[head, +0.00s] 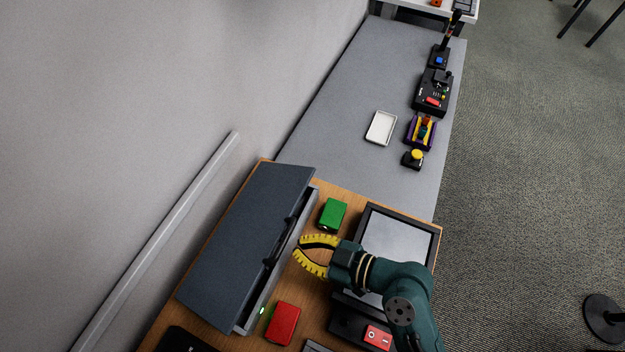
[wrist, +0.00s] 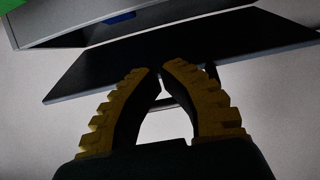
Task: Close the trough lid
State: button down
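The trough (head: 309,210) is a long grey box on the wooden table, by the wall. Its dark lid (head: 245,240) hangs over it, with a black handle (head: 280,243) along the right edge. In the wrist view the lid (wrist: 100,70) stands apart from the trough (wrist: 75,42); a gap between them shows something blue inside (wrist: 122,17). My gripper (head: 298,248) has yellow ribbed fingers, to the right of the handle. In the wrist view its fingertips (wrist: 161,68) nearly meet, with the handle partly hidden behind them. It appears shut and empty.
A green block (head: 333,213) and a red block (head: 282,324) lie right of the trough. A black-framed tray (head: 400,235) lies under my arm. A white tray (head: 381,128) and several devices sit on the grey table (head: 335,110) beyond.

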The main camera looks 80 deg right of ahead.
jog(key=shift+r, duration=0.1)
jog(key=p+v, duration=0.1)
jog(key=v, duration=0.8)
jog(key=shift+s+p, duration=0.35)
jog(key=shift+a, duration=0.1)
